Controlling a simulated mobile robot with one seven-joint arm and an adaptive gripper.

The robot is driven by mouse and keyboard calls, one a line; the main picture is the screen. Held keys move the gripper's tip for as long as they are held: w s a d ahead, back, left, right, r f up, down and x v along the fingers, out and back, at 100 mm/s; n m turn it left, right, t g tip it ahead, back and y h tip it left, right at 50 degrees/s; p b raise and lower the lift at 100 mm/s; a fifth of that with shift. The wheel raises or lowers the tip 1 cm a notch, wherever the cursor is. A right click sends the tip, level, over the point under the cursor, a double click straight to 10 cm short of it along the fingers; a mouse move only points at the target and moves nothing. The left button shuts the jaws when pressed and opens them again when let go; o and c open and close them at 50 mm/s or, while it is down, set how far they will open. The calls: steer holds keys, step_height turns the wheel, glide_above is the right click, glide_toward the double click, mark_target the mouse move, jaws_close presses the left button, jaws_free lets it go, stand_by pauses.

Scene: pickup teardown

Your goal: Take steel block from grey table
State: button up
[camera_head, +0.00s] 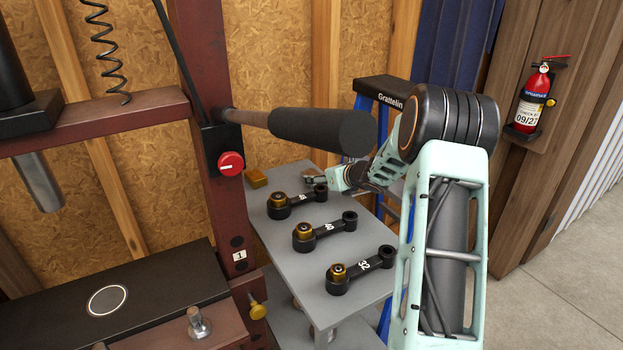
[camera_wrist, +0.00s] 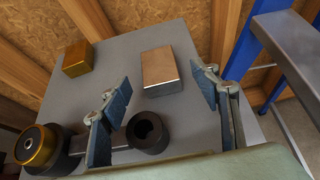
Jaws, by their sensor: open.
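The steel block (camera_wrist: 171,71) lies on the grey table (camera_head: 312,262), towards its far edge. In the wrist view it has a shiny, warm-tinted top and a grey side. My gripper (camera_wrist: 163,90) is open and empty. Its two fingers point towards the block, one on each side of it in the picture, with the block just beyond the tips. No contact shows. In the head view my gripper (camera_head: 318,181) is small at the table's far side, and I cannot clearly make out the steel block beside it.
A brass block (camera_wrist: 79,59) lies left of the steel block. Black rods with brass bushings, marked with numbers (camera_head: 320,236), lie on the table; one rod's ring end (camera_wrist: 147,133) is near my left finger. A red press frame (camera_head: 205,120) stands left; a blue ladder (camera_wrist: 258,45) stands right.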

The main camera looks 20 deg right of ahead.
mark_target(312, 174)
steer(key=shift+p+x, duration=0.55)
steer(key=shift+x, duration=2.45)
steer(key=shift+a+r, duration=0.1)
steer(key=shift+r, duration=0.1)
jaws_close()
steer(key=shift+w+r, duration=0.1)
steer(key=shift+r, duration=0.05)
